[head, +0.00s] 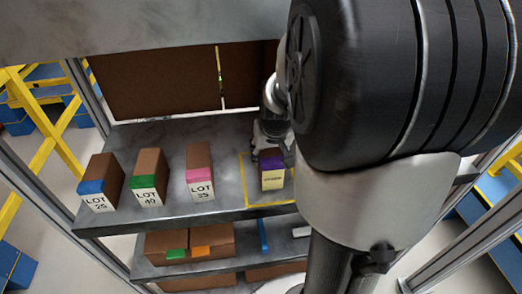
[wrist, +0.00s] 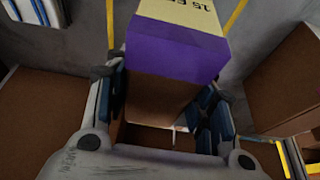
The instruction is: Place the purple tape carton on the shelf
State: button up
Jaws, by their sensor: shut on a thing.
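The purple tape carton (head: 272,177) has a purple band above a cream label and brown sides. In the head view it is upright at the right of the upper shelf (head: 225,148), within a yellow outline (head: 246,187). I cannot tell whether its base touches the shelf. My gripper (head: 269,148) is shut on the carton from behind, partly hidden by my arm. In the wrist view the carton (wrist: 178,48) sits between the blue-padded fingers of my gripper (wrist: 165,90), its purple side and label in view.
Cartons with blue (head: 100,183), green (head: 149,178) and pink (head: 200,173) bands stand in a row to the left on the same shelf. A lower shelf holds brown boxes (head: 190,243). Large brown boxes (head: 155,80) are behind. Bare shelf lies between pink carton and outline.

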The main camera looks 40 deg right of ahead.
jog(key=shift+f, duration=0.25)
jog(key=shift+s+f, duration=0.1)
jog(key=shift+f, duration=0.05)
jog(key=o, duration=1.4)
jog(key=shift+f, duration=0.1)
jog(key=shift+p+v, duration=1.4)
jog(key=shift+v, duration=2.55)
jog(key=shift+a, duration=0.1)
